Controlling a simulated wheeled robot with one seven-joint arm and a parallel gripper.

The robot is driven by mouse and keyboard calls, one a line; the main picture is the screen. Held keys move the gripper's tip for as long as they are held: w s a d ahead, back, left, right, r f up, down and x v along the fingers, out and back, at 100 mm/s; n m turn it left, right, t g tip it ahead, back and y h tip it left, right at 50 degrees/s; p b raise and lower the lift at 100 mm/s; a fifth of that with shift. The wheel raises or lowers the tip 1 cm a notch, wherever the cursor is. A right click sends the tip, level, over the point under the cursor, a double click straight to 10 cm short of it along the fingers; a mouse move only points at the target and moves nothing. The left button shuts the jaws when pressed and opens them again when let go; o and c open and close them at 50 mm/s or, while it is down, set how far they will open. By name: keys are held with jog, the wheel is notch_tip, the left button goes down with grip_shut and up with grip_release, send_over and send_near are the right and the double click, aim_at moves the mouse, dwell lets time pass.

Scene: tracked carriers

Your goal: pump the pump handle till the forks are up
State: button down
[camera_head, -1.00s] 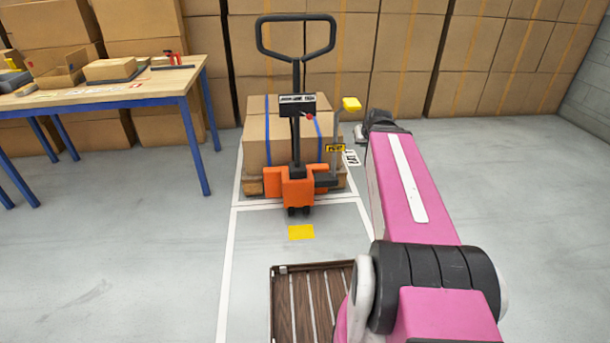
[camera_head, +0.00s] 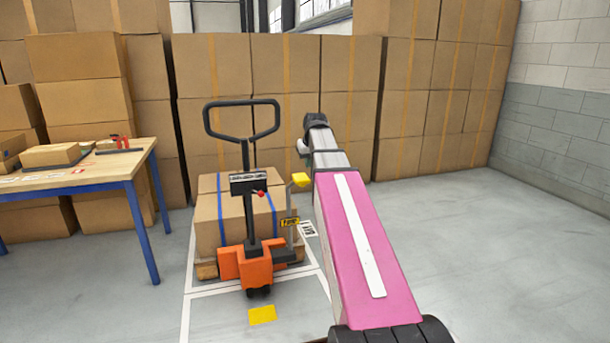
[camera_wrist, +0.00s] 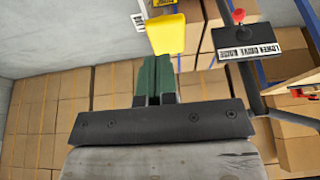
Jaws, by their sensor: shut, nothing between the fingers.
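The orange pallet truck (camera_head: 247,264) stands ahead with a black loop handle (camera_head: 243,138) on its column. My gripper (camera_wrist: 155,62) shows green fingers in the wrist view, shut and empty. Their tips are close to the yellow grip (camera_wrist: 166,33); I cannot tell whether they touch it.
Strapped cartons (camera_head: 217,219) on a wooden pallet (camera_head: 206,270) sit behind the truck's body. A red knob (camera_wrist: 238,15) rises by a control label (camera_wrist: 247,50). A blue-legged table (camera_head: 125,170) stands left. Stacked boxes line the back. Floor (camera_head: 470,250) at right is clear.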

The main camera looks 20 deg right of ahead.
notch_tip(320, 180, up, 7)
jog(key=g, duration=0.1)
send_over(305, 179)
jog(key=s, duration=0.4)
jog(key=shift+w, duration=0.2)
jog(key=shift+f, duration=0.2)
jog(key=x, duration=0.9)
jog(key=s+x, duration=0.1)
jog(key=x, duration=0.3)
jog(key=shift+f, duration=0.45)
